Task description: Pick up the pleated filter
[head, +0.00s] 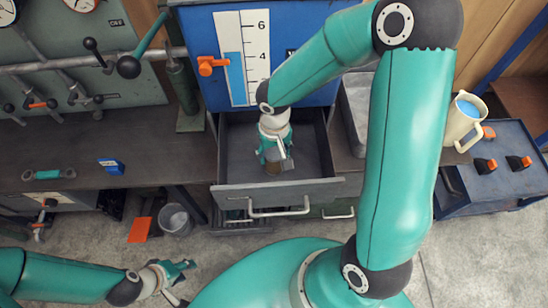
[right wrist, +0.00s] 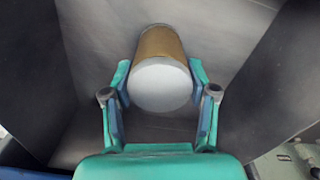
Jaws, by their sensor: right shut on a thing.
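The pleated filter (right wrist: 161,62) is a brown cylinder with a pale end cap, inside the open drawer (head: 230,190). In the head view only a small brown part of the filter (head: 272,168) shows below my right gripper (head: 274,158). In the right wrist view my right gripper (right wrist: 160,88) has its two teal and blue fingers on either side of the filter's pale end, shut on it. I cannot tell whether the filter touches the drawer floor. My left gripper (head: 184,281) is open and empty over the floor at the lower left.
The drawer walls surround my right gripper closely. A blue panel with a level gauge (head: 243,60) and orange valve (head: 208,66) stands behind.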

